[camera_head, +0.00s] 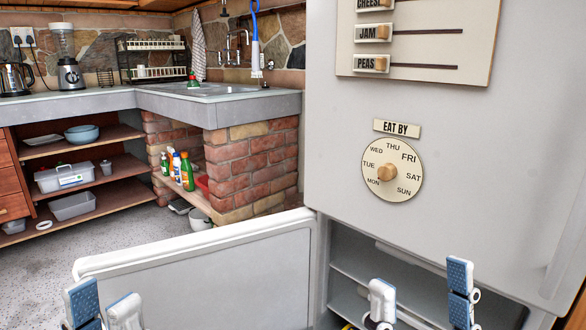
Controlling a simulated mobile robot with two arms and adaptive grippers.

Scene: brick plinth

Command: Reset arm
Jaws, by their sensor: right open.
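My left gripper (103,306) is at the bottom left, in front of the open lower door (200,285) of a tall pale cabinet. Its two fingers stand a little apart with nothing seen between them. My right gripper (420,296) is at the bottom right, in front of the cabinet's open lower compartment (365,262). Its fingers are wide apart and no object shows between them. The lower parts of both grippers are cut off by the frame.
The closed upper door (480,200) fills the right side and bears an "EAT BY" dial (405,187) and a slider board (450,84). A brick plinth (250,165) holds the sink counter (220,104) behind. Speckled floor (60,262) is clear at the left.

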